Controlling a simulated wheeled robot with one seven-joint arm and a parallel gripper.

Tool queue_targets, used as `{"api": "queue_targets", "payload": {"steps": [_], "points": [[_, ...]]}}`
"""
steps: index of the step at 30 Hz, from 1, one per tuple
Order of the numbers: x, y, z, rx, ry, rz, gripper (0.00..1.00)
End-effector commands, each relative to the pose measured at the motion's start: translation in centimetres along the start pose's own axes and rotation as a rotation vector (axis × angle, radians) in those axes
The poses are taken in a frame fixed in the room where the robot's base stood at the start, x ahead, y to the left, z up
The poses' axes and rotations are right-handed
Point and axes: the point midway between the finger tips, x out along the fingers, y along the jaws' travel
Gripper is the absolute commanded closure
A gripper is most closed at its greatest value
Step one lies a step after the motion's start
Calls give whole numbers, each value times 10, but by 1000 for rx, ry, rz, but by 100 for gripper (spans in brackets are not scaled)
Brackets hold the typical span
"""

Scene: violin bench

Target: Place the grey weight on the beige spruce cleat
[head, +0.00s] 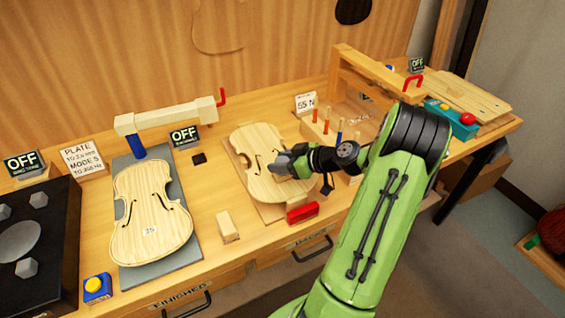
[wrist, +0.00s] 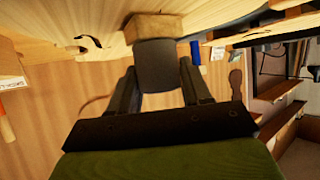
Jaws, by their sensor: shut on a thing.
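My gripper (wrist: 160,78) is shut on the grey weight (wrist: 158,62), a dark grey block between its two fingers in the wrist view. A beige block that looks like the spruce cleat (wrist: 157,27) lies just beyond the weight, against the pale violin plate (wrist: 55,17). The weight's end overlaps the cleat in that view; I cannot tell if they touch. In the head view my gripper (head: 284,163) is over the right-hand violin plate (head: 250,142). There the cleat is not clearly visible, and the weight is hard to separate from the grey fingers.
A red block (head: 302,213) and a small pale wooden block (head: 228,226) stand near the bench's front edge. Several upright tools stand in a wooden holder (head: 345,133) behind my arm. Another violin plate (head: 150,213) lies on a grey board at left. A black unit (head: 62,245) is far left.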

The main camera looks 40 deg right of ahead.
Motion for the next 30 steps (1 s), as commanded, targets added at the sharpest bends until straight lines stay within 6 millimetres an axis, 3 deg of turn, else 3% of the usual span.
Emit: {"api": "queue_targets", "payload": {"steps": [7,8,12,23,30], "points": [[2,0,2,-1,2,1,100],[1,0,2,1,-1,0,47],[1,0,2,1,0,0,26],[-4,0,-3,1,0,1,26],[-67,2,-2,2,-2,8,26]]}}
